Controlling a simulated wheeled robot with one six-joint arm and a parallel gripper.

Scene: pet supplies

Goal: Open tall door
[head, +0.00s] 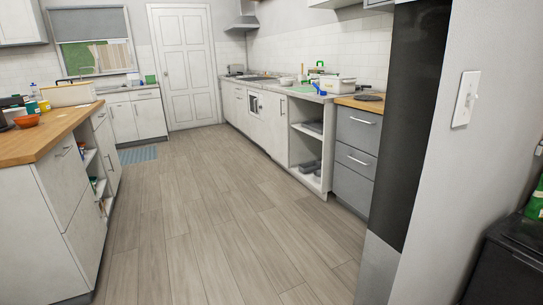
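A tall white panelled door (185,75) stands at the far end of the kitchen, and it looks shut. A tall dark panel (411,120) with a grey lower part (377,270) stands close on the right, seen at a steep angle. I cannot tell whether that panel is a door, and no handle shows on it. My gripper is not in view.
A clear wooden floor (185,215) runs between the island (55,210) on the left and the counter row with grey drawers (357,157) on the right. A wall with a light switch (466,98) and a black bin-like box (510,262) are near right.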

